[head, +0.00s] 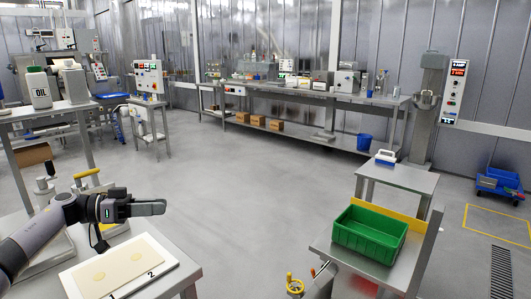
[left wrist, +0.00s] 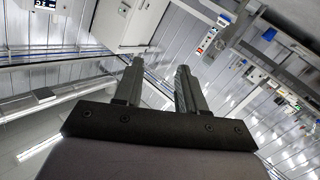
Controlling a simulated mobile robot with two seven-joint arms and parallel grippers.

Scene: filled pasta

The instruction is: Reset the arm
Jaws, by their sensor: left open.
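My left gripper (head: 150,208) is at the lower left of the head view, above the near table and pointing right. Its two fingers also show in the left wrist view (left wrist: 158,90), apart and with nothing between them. My right gripper is not in view.
A green crate (head: 370,234) stands on a small metal table at the right. A white oil bottle (head: 38,88) stands on the left table. A long workbench (head: 310,91) runs along the back. The floor (head: 250,180) between is clear.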

